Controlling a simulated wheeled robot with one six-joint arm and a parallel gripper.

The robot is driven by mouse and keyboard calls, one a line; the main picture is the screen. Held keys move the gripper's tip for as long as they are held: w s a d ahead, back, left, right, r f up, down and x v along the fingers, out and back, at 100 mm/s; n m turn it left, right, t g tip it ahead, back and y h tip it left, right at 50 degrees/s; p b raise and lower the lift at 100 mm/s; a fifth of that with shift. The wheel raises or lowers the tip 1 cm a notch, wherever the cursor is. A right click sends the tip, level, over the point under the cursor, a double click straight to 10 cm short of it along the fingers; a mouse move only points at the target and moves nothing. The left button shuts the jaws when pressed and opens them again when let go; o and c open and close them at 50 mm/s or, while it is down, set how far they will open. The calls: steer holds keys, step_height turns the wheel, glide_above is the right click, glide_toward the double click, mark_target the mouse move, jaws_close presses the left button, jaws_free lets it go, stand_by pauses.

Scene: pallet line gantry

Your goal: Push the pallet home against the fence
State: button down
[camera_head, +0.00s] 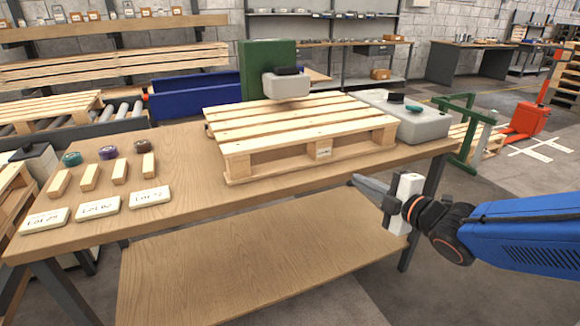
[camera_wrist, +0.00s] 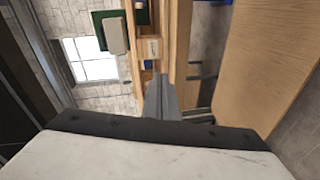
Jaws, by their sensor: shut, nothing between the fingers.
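My gripper (camera_head: 353,181) is shut and empty, just in front of the table's front edge, apart from the pallet's front face.
Several wooden blocks (camera_head: 90,176), coloured rings (camera_head: 108,152) and label plates (camera_head: 98,208) lie on the table's left. A green frame (camera_head: 466,125) stands past the right end. A lower shelf (camera_head: 250,245) sits below.

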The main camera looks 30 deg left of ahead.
steer(key=s+a+n+g+y, duration=0.4)
steer(key=s+a+n, duration=0.25)
steer(key=a, duration=0.35)
glide_toward(278, 160)
steer(key=s+a, duration=0.3)
steer(key=a, duration=0.1)
steer(key=w+a, duration=0.1)
steer(key=w, duration=0.2)
steer(key=shift+a+m, duration=0.25)
steer(key=shift+a, duration=0.1)
steer(key=shift+w+a, duration=0.3)
steer(key=shift+w, duration=0.15)
steer(key=shift+w+a, duration=0.35)
steer(key=shift+w, duration=0.2)
steer(key=shift+w+r, duration=0.15)
steer(key=shift+d, duration=0.1)
